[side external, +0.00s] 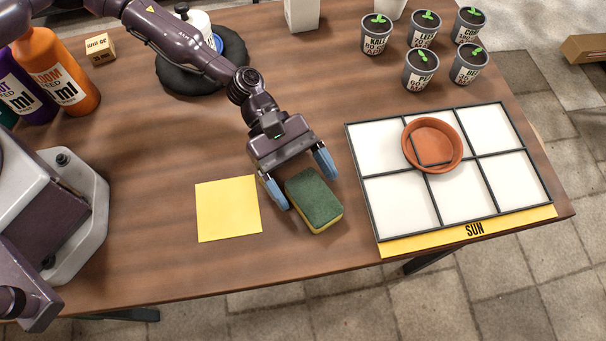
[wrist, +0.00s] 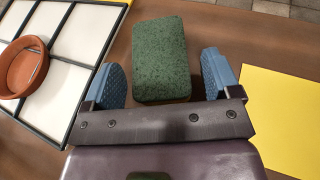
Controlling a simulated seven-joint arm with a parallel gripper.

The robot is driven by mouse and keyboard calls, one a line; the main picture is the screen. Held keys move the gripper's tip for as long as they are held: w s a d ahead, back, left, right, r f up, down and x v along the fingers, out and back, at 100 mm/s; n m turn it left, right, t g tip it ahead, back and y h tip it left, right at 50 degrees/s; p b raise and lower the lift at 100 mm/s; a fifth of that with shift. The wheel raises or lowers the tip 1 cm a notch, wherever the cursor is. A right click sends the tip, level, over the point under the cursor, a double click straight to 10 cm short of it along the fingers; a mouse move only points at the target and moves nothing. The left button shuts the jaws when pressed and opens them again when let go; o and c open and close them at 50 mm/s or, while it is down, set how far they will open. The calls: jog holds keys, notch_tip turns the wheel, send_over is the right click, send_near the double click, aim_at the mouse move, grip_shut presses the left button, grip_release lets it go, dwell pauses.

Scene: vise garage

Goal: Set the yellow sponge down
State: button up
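The yellow sponge (side external: 315,201) has a green scouring top and a yellow lower layer. It lies flat on the wooden table, between the yellow square and the white grid panel. My gripper (side external: 303,180) is at the sponge with its blue fingers spread wide on either side. In the wrist view the sponge (wrist: 160,60) sits between the fingertips of my gripper (wrist: 163,75), with a visible gap on both sides. The gripper is open and holds nothing.
A flat yellow square (side external: 228,209) lies left of the sponge. A white grid panel (side external: 383,199) marked SUN carries a terracotta dish (side external: 433,143) on the right. Several small labelled pots (side external: 421,68) stand at the back right. Bottles (side external: 60,72) stand at the left. The table front edge is close.

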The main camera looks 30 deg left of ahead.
jog(key=shift+r, duration=0.15)
jog(key=v, duration=1.2)
jog(key=shift+s+a+r+m+y, duration=0.1)
jog(key=shift+s+a+m+y, duration=0.05)
jog(key=shift+a+m+y, duration=0.3)
jog(key=s+a+r+m+t+y, duration=0.35)
jog(key=a+r+m+y, duration=0.65)
jog(key=a+r, duration=0.45)
jog(key=s+a+r+m+t+y, duration=0.1)
jog(key=s+a+r+t, duration=0.2)
jog(key=s+r, duration=0.2)
jog(key=s+a+r+m+t, duration=0.1)
jog(key=s+a+r+t, duration=0.3)
jog(key=r, duration=0.5)
jog(key=shift+s+m+y, duration=0.35)
jog(key=shift+s, duration=0.1)
